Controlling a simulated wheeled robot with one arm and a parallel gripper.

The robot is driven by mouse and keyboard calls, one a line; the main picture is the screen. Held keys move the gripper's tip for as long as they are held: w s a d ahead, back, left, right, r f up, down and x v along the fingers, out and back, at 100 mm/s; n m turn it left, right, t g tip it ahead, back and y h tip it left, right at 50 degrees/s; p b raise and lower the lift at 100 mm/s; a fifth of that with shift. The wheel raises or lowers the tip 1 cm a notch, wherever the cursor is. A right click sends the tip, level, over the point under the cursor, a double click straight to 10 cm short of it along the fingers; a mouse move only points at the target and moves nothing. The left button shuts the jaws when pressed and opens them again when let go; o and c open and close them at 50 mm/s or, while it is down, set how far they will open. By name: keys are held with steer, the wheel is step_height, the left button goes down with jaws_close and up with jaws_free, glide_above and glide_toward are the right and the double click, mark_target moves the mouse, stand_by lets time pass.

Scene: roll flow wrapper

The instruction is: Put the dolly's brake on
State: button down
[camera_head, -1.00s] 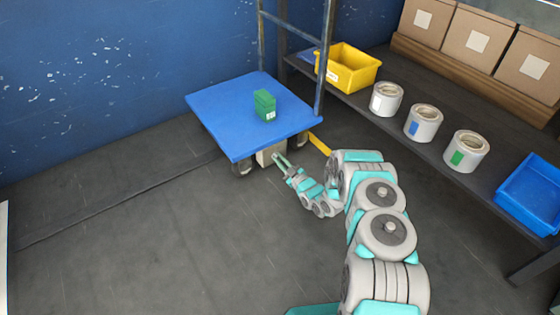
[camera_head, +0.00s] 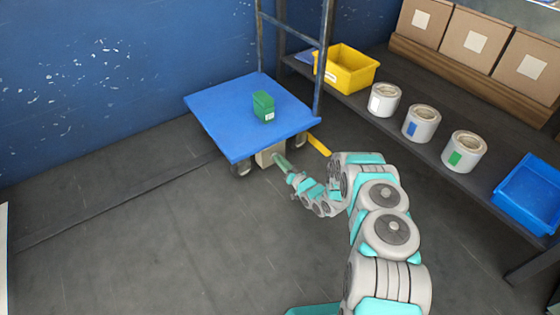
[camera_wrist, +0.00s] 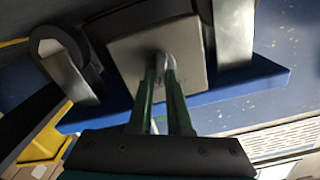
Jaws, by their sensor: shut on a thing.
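The dolly has a blue deck (camera_head: 220,110) and a blue-grey upright frame (camera_head: 321,65) at its back right. A pale grey-beige box (camera_head: 269,157) sits under its front edge. My gripper (camera_head: 279,160) reaches this box from the front. In the wrist view, the fingers of my gripper (camera_wrist: 164,72) are shut on a small silvery lever (camera_wrist: 165,62) standing out from the face of the box (camera_wrist: 128,60). The fingers hide part of the lever. A yellow bar (camera_head: 319,145) shows by the deck's right corner.
A green box (camera_head: 263,105) stands on the deck. Dolly wheels show at the front left (camera_head: 241,169) and right. On the right, a dark shelf (camera_head: 380,130) carries a yellow bin (camera_head: 346,70), three cans and a blue bin (camera_head: 529,195). Floor at left is clear.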

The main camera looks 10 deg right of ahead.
steer(key=shift+w+m, duration=0.1)
steer(key=shift+m, duration=0.6)
steer(key=c, duration=0.9)
jaws_free()
steer(key=shift+o, duration=0.2)
steer(key=shift+d, duration=0.1)
steer(key=v, duration=0.7)
steer(key=shift+s+p, duration=0.3)
steer(key=shift+s, duration=0.1)
steer(key=shift+d, duration=0.15)
